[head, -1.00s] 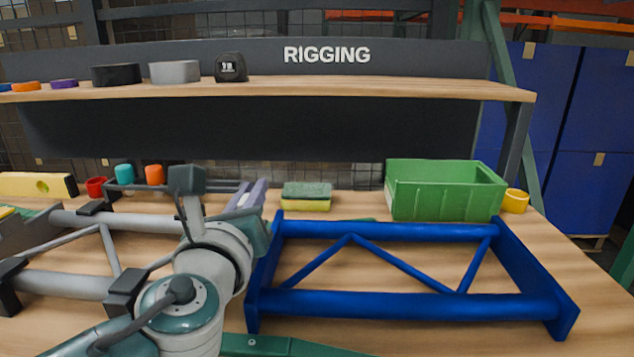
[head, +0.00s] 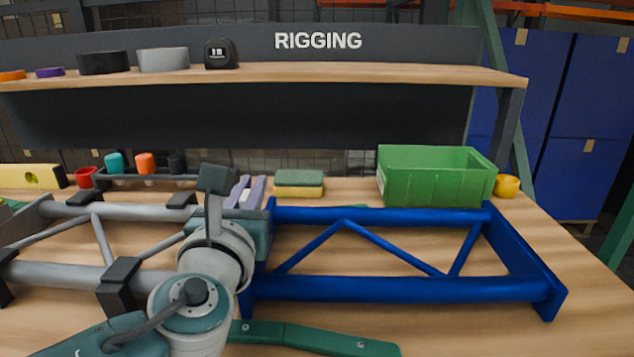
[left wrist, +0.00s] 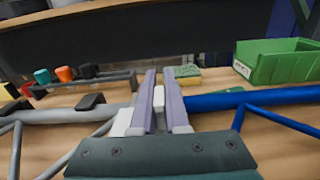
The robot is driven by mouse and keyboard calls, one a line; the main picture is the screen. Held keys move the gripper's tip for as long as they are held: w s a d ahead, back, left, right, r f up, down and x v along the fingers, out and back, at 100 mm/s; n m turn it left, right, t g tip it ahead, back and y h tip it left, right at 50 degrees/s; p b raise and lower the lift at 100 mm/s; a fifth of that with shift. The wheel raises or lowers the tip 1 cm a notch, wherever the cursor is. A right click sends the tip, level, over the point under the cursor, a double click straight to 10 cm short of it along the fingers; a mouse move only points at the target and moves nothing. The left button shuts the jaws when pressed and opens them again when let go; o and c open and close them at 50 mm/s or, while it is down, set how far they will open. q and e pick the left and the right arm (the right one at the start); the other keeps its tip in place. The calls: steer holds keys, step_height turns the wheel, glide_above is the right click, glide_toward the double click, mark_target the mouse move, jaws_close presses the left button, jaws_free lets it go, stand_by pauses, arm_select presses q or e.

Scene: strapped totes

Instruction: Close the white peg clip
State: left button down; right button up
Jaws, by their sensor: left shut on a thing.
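The white peg clip shows as white pieces between and beside my left gripper's lavender fingers, at the meeting ends of the grey frame (head: 70,272) and the blue frame (head: 400,288). In the left wrist view, one white piece of the clip (left wrist: 159,98) is between the fingers and a white block (left wrist: 122,121) sits at their left. My left gripper (left wrist: 160,88) is shut on the white piece. In the head view its fingers (head: 247,190) show beyond my wrist, which hides most of the clip. I cannot tell how far the clip is closed. My right gripper is not in view.
A green bin (head: 435,180) and a yellow cup (head: 507,186) stand at the back right. A sponge (head: 299,184) lies behind the blue frame. A rack with coloured pegs (head: 145,165) stands at the back left. A dark green bar (head: 310,336) lies in front.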

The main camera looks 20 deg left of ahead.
arm_select(q)
steer(key=c, duration=0.9)
jaws_free()
steer(key=p+v, duration=0.2)
steer(key=v, duration=0.8)
steer(key=shift+a, duration=0.1)
steer(key=s+a+r+n+g+y+p, duration=0.1)
steer(key=n, duration=0.2)
steer(key=s+a+r+n+g+p, duration=0.1)
steer(key=a+n+p, duration=0.1)
steer(key=s+a+r+n+g+y+p, duration=0.1)
steer(key=r+n+p, duration=0.1)
steer(key=n, duration=0.1)
steer(key=shift+a+n+y, duration=0.3)
steer(key=s+a+r+n+g+p, duration=0.3)
steer(key=s+n+g+p, duration=0.3)
steer(key=n, duration=0.5)
steer(key=s+d+r+n+g+h+p, duration=0.5)
steer(key=s+d+r+n+h+p, duration=0.2)
steer(key=s+r+n+p, duration=0.45)
steer(key=r+p, duration=1.1)
steer(key=s+r+p, duration=0.1)
steer(key=r+p, duration=1)
steer(key=p, duration=0.1)
steer(key=r+p, duration=1.1)
steer(key=p, duration=0.1)
steer(key=shift+s+d+r, duration=0.1)
steer(key=shift+s+r, duration=0.15)
steer(key=shift+r, duration=0.15)
